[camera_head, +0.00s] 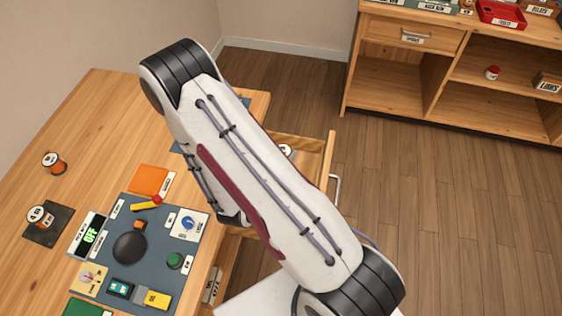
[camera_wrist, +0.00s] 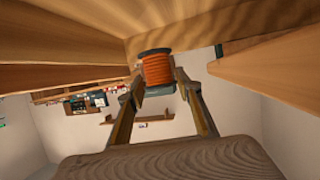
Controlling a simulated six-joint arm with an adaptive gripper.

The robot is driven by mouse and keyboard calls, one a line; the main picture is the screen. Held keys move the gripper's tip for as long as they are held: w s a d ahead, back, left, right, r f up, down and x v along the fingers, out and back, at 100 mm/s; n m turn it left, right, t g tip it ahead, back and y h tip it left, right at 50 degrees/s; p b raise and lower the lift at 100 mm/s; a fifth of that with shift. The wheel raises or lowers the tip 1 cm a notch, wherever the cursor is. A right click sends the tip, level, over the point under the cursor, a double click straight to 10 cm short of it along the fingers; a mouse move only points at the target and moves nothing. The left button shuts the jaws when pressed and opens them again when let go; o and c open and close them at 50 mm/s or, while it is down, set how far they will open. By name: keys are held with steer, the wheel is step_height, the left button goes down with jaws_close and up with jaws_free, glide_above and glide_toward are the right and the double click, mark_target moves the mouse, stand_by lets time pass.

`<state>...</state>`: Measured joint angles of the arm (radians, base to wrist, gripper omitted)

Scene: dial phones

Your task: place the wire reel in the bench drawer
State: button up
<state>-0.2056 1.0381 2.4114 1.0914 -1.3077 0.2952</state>
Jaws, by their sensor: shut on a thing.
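In the wrist view an orange wire reel (camera_wrist: 157,69) with dark end discs sits between the two fingertips of my gripper (camera_wrist: 158,86), which is shut on it. Wooden boards lie close above and beside the reel. In the head view the bench drawer (camera_head: 322,160) stands pulled out from the right side of the bench (camera_head: 110,115). A small pale round thing shows inside the drawer, partly behind my arm; I cannot tell whether it is the held reel. My arm hides my gripper and part of the drawer there.
Two other reels stand on the bench: one (camera_head: 54,163) at the back left, one (camera_head: 41,216) on a dark pad. A blue-grey mat with a control panel, knobs and buttons (camera_head: 130,248) lies at the front. A shelf unit (camera_head: 390,80) stands across open floor.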

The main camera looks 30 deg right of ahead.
steer(key=shift+f, duration=2.05)
steer(key=shift+f, duration=0.6)
steer(key=o, duration=1.1)
steer(key=shift+o, duration=0.2)
steer(key=shift+r, duration=0.25)
steer(key=shift+r, duration=0.4)
steer(key=shift+v, duration=1.45)
step_height(320, 180, up, 7)
